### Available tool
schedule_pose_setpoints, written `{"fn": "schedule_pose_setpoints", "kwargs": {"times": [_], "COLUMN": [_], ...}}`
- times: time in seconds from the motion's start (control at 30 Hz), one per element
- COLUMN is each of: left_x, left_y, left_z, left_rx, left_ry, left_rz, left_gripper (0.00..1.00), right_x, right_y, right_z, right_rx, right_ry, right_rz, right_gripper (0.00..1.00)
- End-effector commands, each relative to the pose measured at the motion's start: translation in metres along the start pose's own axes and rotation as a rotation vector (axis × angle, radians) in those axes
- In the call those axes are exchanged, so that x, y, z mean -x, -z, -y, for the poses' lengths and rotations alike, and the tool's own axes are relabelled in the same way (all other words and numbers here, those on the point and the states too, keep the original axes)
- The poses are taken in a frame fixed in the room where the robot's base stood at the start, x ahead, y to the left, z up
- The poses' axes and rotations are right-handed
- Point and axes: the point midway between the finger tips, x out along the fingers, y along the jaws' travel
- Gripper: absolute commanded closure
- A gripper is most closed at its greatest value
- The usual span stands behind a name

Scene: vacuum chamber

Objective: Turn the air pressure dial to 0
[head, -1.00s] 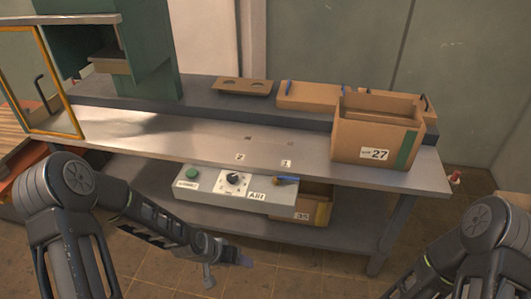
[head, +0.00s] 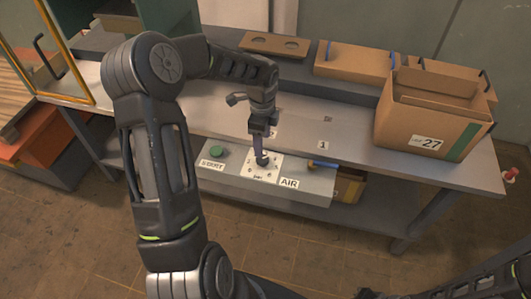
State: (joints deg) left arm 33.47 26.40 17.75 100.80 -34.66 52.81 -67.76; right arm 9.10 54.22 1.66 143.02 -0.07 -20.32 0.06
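The black air pressure dial (head: 263,162) sits on a white plate with markings, on a grey control box (head: 225,182) under the front edge of the bench. An "AIR" label (head: 289,183) is beside it. My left gripper (head: 259,150) points down with its fingertips at the dial and partly covers it. I cannot tell whether the fingers touch the dial or how far apart they are. The dial's pointer and its setting are too small and covered to read. My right gripper is not in view; only part of my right arm shows at the lower right.
A green button (head: 217,152) with a "START" label is left of the dial, and a blue and yellow handle (head: 324,164) is right of it. A cardboard box marked 27 (head: 424,125) stands on the metal bench (head: 345,150). A yellow-framed door (head: 62,60) is at the upper left.

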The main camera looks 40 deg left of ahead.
Motion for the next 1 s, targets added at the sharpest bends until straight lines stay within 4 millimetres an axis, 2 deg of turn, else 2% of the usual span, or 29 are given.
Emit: {"fn": "schedule_pose_setpoints", "kwargs": {"times": [0.33,0.73,0.87,1.0], "left_x": [-0.009,-0.065,-0.076,-0.079], "left_y": [0.001,0.001,0.001,0.001], "left_z": [0.000,-0.001,-0.001,0.000], "left_rx": [0.002,0.004,0.004,0.005], "left_ry": [-0.002,-0.003,-0.001,0.000], "left_rz": [-0.002,-0.002,-0.002,-0.002], "left_gripper": [0.39,0.39,0.39,0.39], "right_x": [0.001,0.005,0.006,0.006], "right_y": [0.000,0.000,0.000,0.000], "right_z": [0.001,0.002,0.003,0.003], "right_rx": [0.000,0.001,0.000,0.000], "right_ry": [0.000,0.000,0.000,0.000], "right_rz": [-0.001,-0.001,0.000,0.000], "right_gripper": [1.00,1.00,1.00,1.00]}}
